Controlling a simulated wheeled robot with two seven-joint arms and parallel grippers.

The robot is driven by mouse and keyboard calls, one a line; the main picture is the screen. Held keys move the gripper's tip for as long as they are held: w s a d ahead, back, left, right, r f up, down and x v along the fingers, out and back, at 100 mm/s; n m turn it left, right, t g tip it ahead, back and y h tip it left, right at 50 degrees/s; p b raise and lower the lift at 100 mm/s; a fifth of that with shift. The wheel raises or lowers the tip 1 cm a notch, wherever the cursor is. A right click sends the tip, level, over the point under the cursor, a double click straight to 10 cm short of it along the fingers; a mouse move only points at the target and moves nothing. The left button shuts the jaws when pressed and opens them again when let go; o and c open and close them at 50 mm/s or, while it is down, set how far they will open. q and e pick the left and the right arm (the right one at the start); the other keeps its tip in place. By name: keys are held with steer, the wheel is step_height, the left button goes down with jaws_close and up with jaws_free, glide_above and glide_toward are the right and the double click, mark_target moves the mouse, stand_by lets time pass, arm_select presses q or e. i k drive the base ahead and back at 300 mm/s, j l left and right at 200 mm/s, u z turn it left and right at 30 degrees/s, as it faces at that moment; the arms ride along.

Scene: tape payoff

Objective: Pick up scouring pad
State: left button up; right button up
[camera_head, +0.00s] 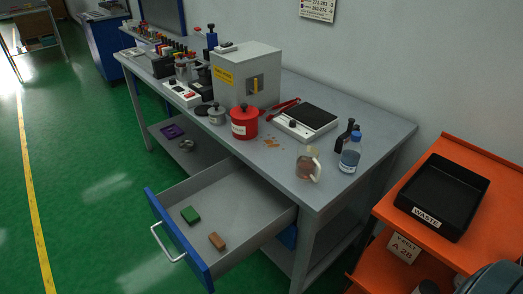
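A small green block (190,215), which looks like the scouring pad, lies flat in the open drawer (245,182) near its blue front. A brown block (217,241) lies in the same drawer, to the right of the green one and apart from it. The drawer is pulled out from under the grey workbench, and its inside is otherwise bare.
The workbench (378,135) holds a red pot (244,123), a grey box (246,77), a scale (305,120), a glass mug (307,164) and a bottle (350,152). A black waste tray (443,196) sits on an orange cart (470,240) at right. Green floor at left is clear.

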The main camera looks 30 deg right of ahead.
mark_target(191, 217)
steer(key=i+j+z, duration=0.2)
steer(key=j, duration=0.15)
steer(key=i+j+z, duration=0.2)
steer(key=j, duration=0.2)
steer(key=j+z, duration=0.15)
steer(key=j, duration=0.2)
steer(key=i+j+z, duration=0.2)
steer(key=j, duration=0.25)
steer(key=k+l, duration=0.05)
steer(key=k, duration=0.05)
